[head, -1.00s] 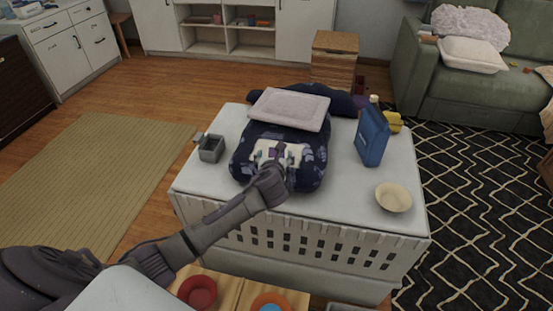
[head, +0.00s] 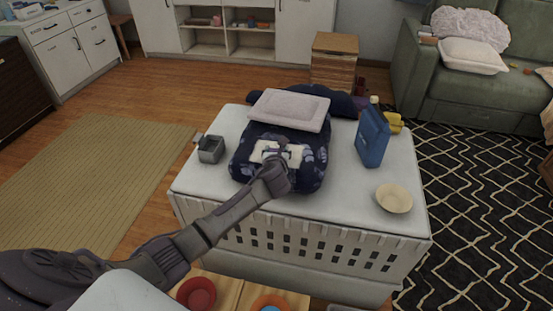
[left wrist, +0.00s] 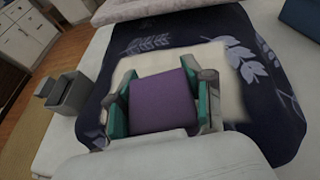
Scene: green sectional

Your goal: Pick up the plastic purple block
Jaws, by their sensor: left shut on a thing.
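The plastic purple block (left wrist: 163,100) sits between the green-padded fingers of my left gripper in the left wrist view. My left gripper (left wrist: 160,104) is shut on it, with a pad against each side. In the head view my left gripper (head: 272,157) is over the cream patch on the dark blue leaf-patterned cushion (head: 246,170); the block is mostly hidden there. I cannot tell whether the block still touches the cloth beneath. My right gripper is not in view.
The cushion lies on a white crate-like table (head: 340,205). A grey pad (head: 290,108) lies behind the gripper. A small grey box (head: 211,150) is at left; a blue jug (head: 371,138), yellow item (head: 394,123) and cream bowl (head: 393,198) are at right.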

